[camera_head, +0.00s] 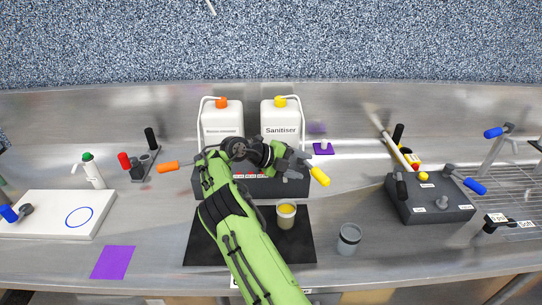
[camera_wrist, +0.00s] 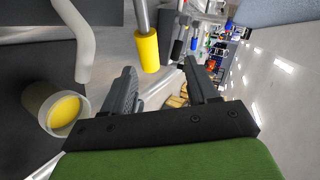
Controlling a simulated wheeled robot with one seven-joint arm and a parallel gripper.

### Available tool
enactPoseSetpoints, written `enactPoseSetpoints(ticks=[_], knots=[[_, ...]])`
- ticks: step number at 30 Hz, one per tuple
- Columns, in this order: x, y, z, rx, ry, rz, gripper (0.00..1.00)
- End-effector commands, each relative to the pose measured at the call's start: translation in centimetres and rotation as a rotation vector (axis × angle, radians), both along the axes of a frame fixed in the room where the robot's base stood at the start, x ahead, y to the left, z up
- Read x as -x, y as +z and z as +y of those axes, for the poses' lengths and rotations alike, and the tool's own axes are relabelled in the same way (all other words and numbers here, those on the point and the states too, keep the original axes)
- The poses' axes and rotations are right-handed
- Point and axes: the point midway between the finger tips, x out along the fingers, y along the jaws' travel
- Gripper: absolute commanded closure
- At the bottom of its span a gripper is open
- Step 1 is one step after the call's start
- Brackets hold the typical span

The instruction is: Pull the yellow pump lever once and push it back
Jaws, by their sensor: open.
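The yellow pump lever (camera_head: 320,176) sticks out at the right end of the dark pump block (camera_head: 296,187), below the Sanitiser canister (camera_head: 280,125). Its yellow grip (camera_wrist: 147,50) shows in the wrist view, just beyond my fingertips and between their directions. My gripper (camera_head: 303,165) is open and empty beside the lever in the head view; its two dark fingers also show in the wrist view (camera_wrist: 160,72). I see no contact with the lever. My arm hides much of the block's front.
A cup of yellow liquid (camera_head: 286,215) stands on the black mat (camera_head: 205,247). An orange lever (camera_head: 168,167) sticks out left of the block. A grey cup (camera_head: 349,239) and a dark lever box (camera_head: 430,210) stand to the right. The purple sheet (camera_head: 112,262) lies front left.

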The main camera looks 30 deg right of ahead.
Motion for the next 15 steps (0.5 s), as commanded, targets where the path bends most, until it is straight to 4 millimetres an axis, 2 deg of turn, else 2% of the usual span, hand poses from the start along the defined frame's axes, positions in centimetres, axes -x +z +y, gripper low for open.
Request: enactPoseSetpoints(ticks=[15], knots=[[-1.1, 0.9, 2.5, -0.001, 0.001, 0.003, 0.42]])
